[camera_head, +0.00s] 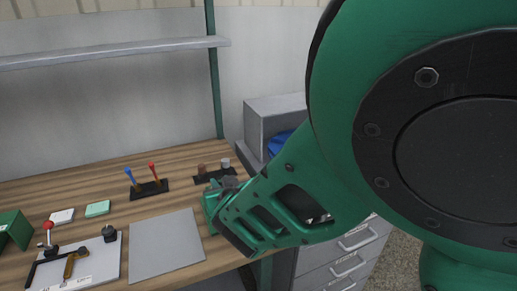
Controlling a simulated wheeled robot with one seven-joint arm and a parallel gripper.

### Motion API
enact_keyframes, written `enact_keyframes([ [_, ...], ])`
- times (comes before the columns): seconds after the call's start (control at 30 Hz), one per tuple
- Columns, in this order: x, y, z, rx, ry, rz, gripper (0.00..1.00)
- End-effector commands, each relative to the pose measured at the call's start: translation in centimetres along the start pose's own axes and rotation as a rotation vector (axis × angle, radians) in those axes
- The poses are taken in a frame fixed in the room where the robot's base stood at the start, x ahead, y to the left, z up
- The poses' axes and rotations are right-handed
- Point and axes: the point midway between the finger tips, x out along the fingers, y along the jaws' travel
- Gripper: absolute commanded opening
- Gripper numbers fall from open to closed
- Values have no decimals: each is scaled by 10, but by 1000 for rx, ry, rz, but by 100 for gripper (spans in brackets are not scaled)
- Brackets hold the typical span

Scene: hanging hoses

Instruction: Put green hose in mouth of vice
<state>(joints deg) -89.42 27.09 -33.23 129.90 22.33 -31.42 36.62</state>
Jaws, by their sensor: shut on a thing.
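My green arm fills the right side of the head view and reaches down-left to the table's right edge. My gripper (213,206) is at its far end, low by the right edge of the tabletop, and shows only in part. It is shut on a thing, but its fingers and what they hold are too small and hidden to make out. A dark grey part (226,184) shows just behind it; I cannot tell whether this is the vice. I cannot make out the green hose as a separate thing.
On the wooden table (160,205) lie a grey plate (166,245) and a white board (88,268) with a red-knobbed lever. Blue and red handles (149,187) stand on a black base. A shelf (110,54) hangs above. Drawers (335,262) stand at right.

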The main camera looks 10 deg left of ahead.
Motion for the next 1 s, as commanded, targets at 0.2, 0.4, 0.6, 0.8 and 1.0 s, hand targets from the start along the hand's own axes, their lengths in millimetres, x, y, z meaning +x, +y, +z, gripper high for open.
enact_keyframes([
  [0.2, 2, 1, 4, 1, 0, 1, 0],
  [0.4, 2, 1, 5, 0, 0, 1, 0],
  [0.6, 3, 1, 6, 1, 0, 1, 40],
  [0.8, 2, 2, 6, 1, 0, 2, 40],
  [1.0, -6, 2, 4, 2, -1, 1, 40],
])
